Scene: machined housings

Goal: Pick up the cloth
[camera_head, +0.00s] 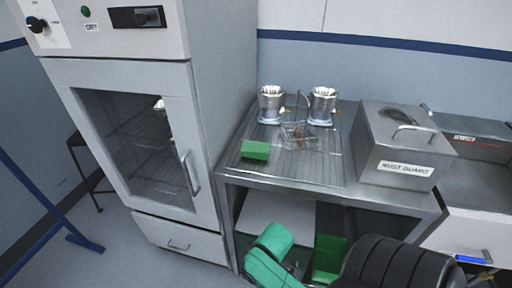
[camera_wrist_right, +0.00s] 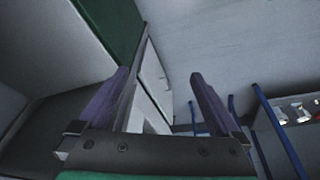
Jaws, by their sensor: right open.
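A small green folded item (camera_head: 255,150), which looks like the cloth, lies on the left part of the steel table (camera_head: 240,172). My right gripper (camera_wrist_right: 159,78) shows in the right wrist view with its two purple fingers apart and nothing between them. The cloth cannot be made out in that view. In the head view, a green and black arm of mine is at the bottom, low in front of the table; its fingers are hidden. My left gripper is not in view.
Two metal cups (camera_head: 271,104) (camera_head: 322,106) and a wire basket (camera_head: 298,136) stand behind and right of the cloth. A steel box labelled RUST GUARD (camera_head: 370,160) stands further right. A tall cabinet (camera_head: 125,75) with a door handle borders the table's left.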

